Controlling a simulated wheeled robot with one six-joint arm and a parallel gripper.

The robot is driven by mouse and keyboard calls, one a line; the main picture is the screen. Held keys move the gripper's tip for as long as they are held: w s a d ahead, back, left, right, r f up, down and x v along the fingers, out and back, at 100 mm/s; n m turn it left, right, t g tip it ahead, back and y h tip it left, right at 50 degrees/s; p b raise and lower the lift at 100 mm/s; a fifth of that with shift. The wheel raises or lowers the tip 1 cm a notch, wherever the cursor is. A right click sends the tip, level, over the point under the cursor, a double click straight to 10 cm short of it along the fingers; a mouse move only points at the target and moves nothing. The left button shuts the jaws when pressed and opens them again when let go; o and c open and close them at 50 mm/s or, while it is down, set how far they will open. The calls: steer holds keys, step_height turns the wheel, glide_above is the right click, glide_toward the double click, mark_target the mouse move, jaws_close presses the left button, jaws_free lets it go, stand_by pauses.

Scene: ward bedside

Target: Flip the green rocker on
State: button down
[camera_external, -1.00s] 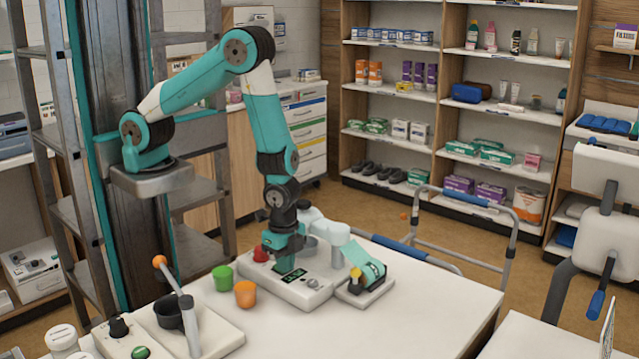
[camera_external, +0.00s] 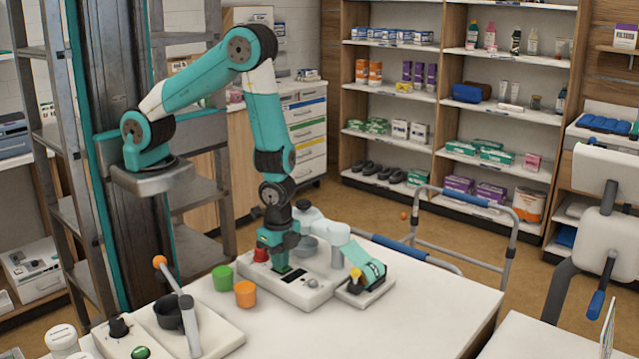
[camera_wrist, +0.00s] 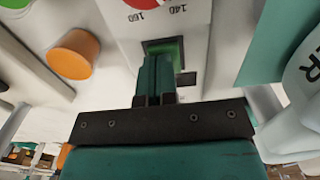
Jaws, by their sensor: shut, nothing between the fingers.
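The green rocker (camera_wrist: 168,46) sits in a dark rectangular recess on the white device (camera_external: 313,298) on the table. In the wrist view the two teal fingers of my gripper (camera_wrist: 158,58) are together over the recess and cover much of the rocker. Its tilt is hard to tell, and whether the fingertips touch it is not clear. In the external view my gripper (camera_external: 282,268) points down at the device's top, shut and empty, and largely hides the rocker there.
A red knob (camera_external: 261,255) is close left of my gripper. A white unit with a teal part (camera_external: 372,272) is at right. The table's front right (camera_external: 400,325) is clear.

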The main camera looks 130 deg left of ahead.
step_height(320, 180, up, 14)
steer(key=shift+w, duration=0.4)
steer(key=s+t+b, duration=0.1)
steer(key=b, duration=0.1)
steer(key=s+a+t+b, duration=0.1)
steer(key=shift+s+a+r+b, duration=0.1)
steer(key=shift+s+b, duration=0.1)
steer(key=shift+b, duration=0.15)
steer(key=w+f+p, duration=0.1)
steer(key=f, duration=0.8)
steer(key=w+f+p, duration=0.1)
steer(key=f, duration=0.3)
steer(key=shift+w+f+p, duration=0.3)
steer(key=shift+w, duration=0.05)
steer(key=shift+f, duration=0.1)
